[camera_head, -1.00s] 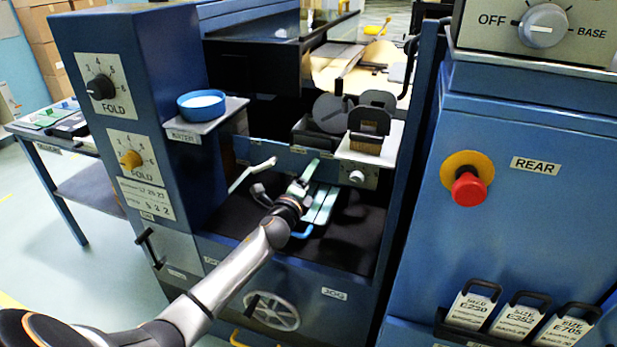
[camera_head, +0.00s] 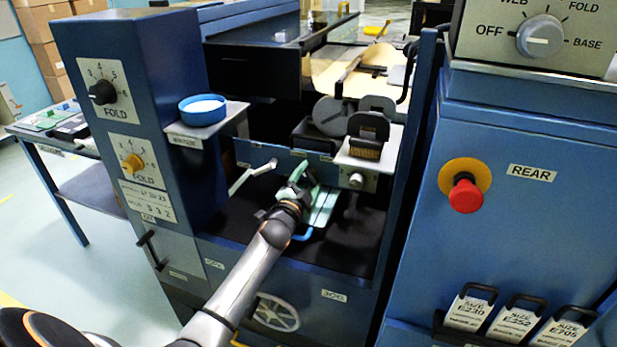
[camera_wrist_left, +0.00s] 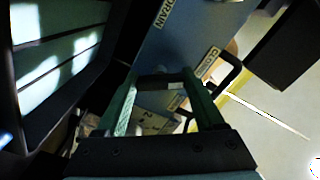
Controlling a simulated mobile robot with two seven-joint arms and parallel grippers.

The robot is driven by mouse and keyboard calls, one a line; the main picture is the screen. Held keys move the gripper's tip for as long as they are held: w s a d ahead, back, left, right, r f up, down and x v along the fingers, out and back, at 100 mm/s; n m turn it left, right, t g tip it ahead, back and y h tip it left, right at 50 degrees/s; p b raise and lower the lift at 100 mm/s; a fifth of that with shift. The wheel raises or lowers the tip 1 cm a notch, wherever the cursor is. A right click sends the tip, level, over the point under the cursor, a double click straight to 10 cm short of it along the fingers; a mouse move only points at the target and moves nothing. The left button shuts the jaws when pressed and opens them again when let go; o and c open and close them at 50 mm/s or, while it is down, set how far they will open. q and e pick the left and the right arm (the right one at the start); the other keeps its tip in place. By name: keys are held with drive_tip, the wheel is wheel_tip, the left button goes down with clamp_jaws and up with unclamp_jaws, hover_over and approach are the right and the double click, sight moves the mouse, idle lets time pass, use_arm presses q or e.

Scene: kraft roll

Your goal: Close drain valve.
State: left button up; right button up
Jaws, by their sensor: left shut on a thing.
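My left gripper (camera_head: 297,182) is low in the bay of the blue machine, in front of the blue panel. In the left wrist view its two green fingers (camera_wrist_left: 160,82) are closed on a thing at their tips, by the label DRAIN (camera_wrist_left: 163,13). This seems to be the drain valve handle (camera_wrist_left: 172,86); little of it shows between the fingers, and its exact angle is hard to tell. A label that seems to read CLOSED (camera_wrist_left: 208,62) is nearby. My right gripper is not in view.
A pale lever (camera_head: 252,174) sticks out left of my gripper. A slatted pale-green piece (camera_head: 324,207) and a blue handle (camera_head: 303,234) lie beside and below it. A blue dish (camera_head: 202,109) stands on the shelf. A red button (camera_head: 466,195) is on the right cabinet.

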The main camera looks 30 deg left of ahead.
use_arm(q)
drive_tip(key=shift+n+p, duration=0.3)
drive_tip(key=shift+n, duration=0.8)
drive_tip(key=o, duration=1.4)
drive_tip(key=shift+s+d, duration=0.2)
drive_tip(key=shift+s, duration=0.4)
drive_tip(key=p+v, duration=0.1)
drive_tip(key=v, duration=0.9)
drive_tip(key=shift+a+p, duration=0.1)
drive_tip(key=shift+p, duration=0.25)
drive_tip(key=shift+s, duration=0.65)
